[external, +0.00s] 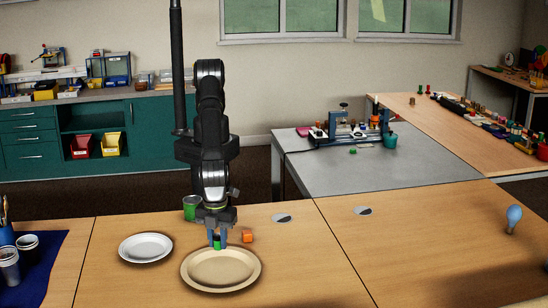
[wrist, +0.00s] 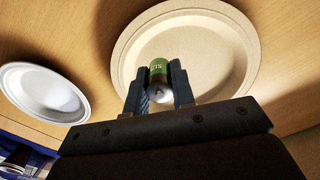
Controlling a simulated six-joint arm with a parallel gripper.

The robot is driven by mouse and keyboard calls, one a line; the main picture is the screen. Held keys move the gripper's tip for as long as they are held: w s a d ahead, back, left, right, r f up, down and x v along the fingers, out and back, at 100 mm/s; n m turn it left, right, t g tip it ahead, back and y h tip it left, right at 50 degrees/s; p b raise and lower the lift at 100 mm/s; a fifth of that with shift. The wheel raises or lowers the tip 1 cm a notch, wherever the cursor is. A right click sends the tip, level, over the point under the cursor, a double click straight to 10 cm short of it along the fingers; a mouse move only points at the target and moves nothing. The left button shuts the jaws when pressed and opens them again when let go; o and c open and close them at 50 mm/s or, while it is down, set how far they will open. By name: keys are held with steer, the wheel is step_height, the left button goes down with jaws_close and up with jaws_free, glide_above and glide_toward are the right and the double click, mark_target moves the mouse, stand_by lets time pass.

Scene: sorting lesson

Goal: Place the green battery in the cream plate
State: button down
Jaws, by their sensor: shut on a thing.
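The green battery (wrist: 158,73) is between the two fingers of my gripper (wrist: 160,82), which is shut on it, in the wrist view. In the external view, a bit of the green battery (external: 217,244) shows between the fingertips of my gripper (external: 218,242). The cream plate (external: 221,285) lies on the wooden table just below and in front of the gripper. In the wrist view the cream plate (wrist: 215,40) lies behind the battery, which overlaps its inside. I cannot tell the exact height of the battery above the plate.
A white plate (external: 146,247) lies left of the cream plate. A blue light bulb (external: 513,218) stands far right. Cups (external: 28,250) stand on a blue cloth at left.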

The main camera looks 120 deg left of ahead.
mark_target(218, 249)
steer(key=shift+f, duration=1.9)
steer(key=shift+f, duration=0.1)
steer(key=c, duration=1.5)
jaws_free()
step_height(218, 249, up, 12)
steer(key=shift+r, duration=0.1)
step_height(218, 249, down, 12)
steer(key=shift+r, duration=1.85)
steer(key=shift+f, duration=0.1)
